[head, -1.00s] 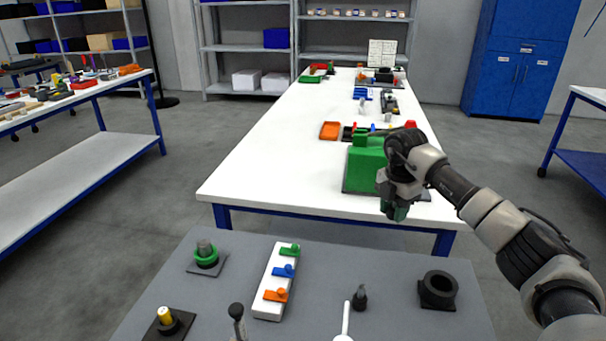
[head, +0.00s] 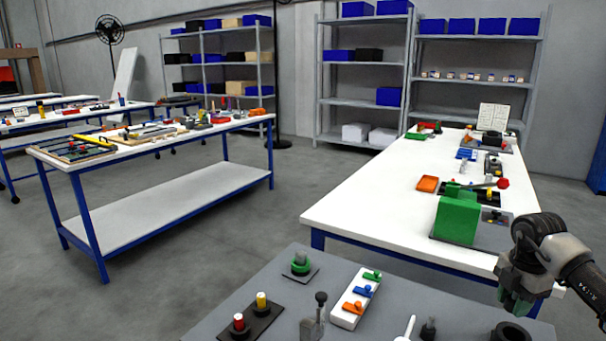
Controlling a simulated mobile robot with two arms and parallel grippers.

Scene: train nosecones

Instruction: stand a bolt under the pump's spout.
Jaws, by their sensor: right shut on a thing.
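My right gripper (head: 515,301) is at the lower right, above the far right part of the grey table (head: 270,262). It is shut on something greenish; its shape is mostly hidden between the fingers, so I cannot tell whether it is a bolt. A dark bottle-like piece (head: 428,330) and a white piece with a raised stem (head: 407,328) are at the bottom edge, partly cut off. I cannot tell which piece is the pump, and no spout shows clearly. My left gripper is out of view.
On the grey table are a black ring (head: 512,332), a white block with coloured levers (head: 349,309), a green ring on a peg (head: 300,263), a dark base with red and yellow pegs (head: 253,320) and a black-knobbed lever (head: 314,325). A white table (head: 370,207) stands beyond, with a green block (head: 456,217).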

